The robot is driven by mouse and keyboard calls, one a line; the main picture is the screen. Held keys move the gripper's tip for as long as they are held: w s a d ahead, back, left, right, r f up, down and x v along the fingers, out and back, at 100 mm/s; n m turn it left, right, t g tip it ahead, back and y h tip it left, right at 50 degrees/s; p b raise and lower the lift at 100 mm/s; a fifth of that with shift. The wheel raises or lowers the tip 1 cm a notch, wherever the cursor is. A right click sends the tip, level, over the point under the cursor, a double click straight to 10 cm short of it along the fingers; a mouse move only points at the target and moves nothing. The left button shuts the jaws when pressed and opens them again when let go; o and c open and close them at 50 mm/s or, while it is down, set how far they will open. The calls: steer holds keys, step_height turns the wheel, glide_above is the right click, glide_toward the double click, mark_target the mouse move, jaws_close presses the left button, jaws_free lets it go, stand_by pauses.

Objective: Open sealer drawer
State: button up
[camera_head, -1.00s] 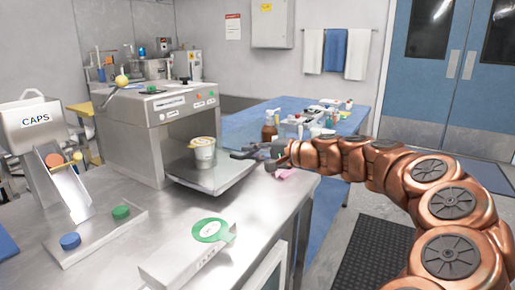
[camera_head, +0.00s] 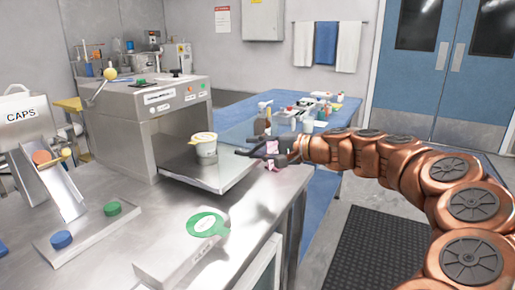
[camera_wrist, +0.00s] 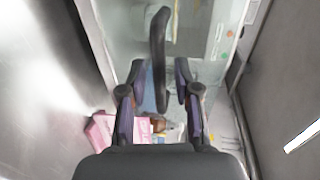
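The sealer (camera_head: 165,108) is a boxy grey metal machine on the steel counter in the head view. Its flat drawer (camera_head: 222,180) sticks out of the front opening, with a white cup with a yellowish lid (camera_head: 204,148) upright on it. My gripper (camera_head: 256,149) is at the drawer's outer end. In the wrist view my gripper (camera_wrist: 157,105) has its two fingers apart, with a dark curved bar (camera_wrist: 158,55), apparently the drawer's handle, between them. A gap shows on both sides of the bar. The exact contact cannot be told.
A caps dispenser (camera_head: 22,118) and a tray with blue and green caps (camera_head: 85,232) stand at left. A device with a green ring (camera_head: 207,224) lies in front. A blue table (camera_head: 235,104) with bottles is behind my gripper. Floor shows at right.

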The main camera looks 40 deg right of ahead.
stand_by(0.3)
steer(key=v, duration=1.2)
steer(key=shift+a, duration=0.15)
steer(key=a+r+n+g+y+p, duration=0.1)
steer(key=a+n+g+p, duration=0.5)
steer(key=a, duration=0.8)
steer(key=a+r+n+g+p, duration=0.2)
steer(key=a+g+p, duration=0.35)
steer(key=a, duration=0.85)
steer(key=s+a+n+g+h+p, duration=0.35)
steer(key=s+a+p, duration=0.25)
steer(key=s+p, duration=0.4)
steer(key=s+d+n+g+h+p, duration=0.1)
steer(key=s+d+n+h+p, duration=0.1)
steer(key=s+p, duration=0.4)
steer(key=s+d+h, duration=0.1)
steer(key=s, duration=0.2)
steer(key=shift+s, duration=0.25)
